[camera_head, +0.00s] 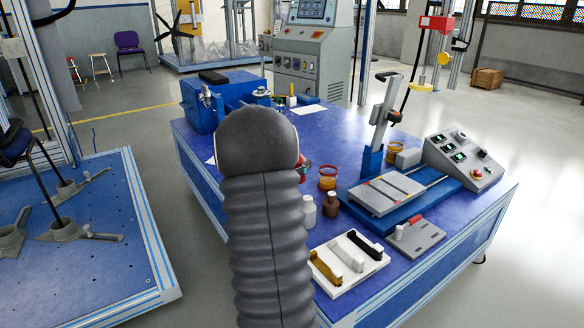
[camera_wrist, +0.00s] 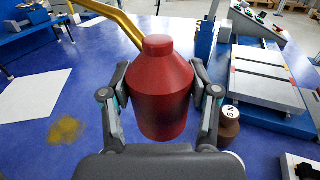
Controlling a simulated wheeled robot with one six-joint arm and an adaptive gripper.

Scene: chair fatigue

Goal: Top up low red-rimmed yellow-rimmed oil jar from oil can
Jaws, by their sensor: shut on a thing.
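In the wrist view my gripper (camera_wrist: 161,88) is shut on a red oil can (camera_wrist: 160,98) with a rounded shoulder and cap. A long gold spout (camera_wrist: 114,16) runs up and left from behind the can. The can looks upright, above or on the blue table; which I cannot tell. In the head view my arm hides the gripper and nearly all of the can. An amber jar (camera_head: 327,179) with red and yellow bands stands on the table, right of my arm. A similar jar (camera_head: 393,150) stands farther right. Their oil levels cannot be read.
White bottle (camera_head: 308,213) and brown bottle (camera_head: 331,205) stand right of my arm. A grey-plated rig (camera_head: 386,195), control box (camera_head: 463,160) and white tray (camera_head: 348,282) fill the table's right side. A yellow patch (camera_wrist: 66,130) marks the table beside white paper (camera_wrist: 30,95).

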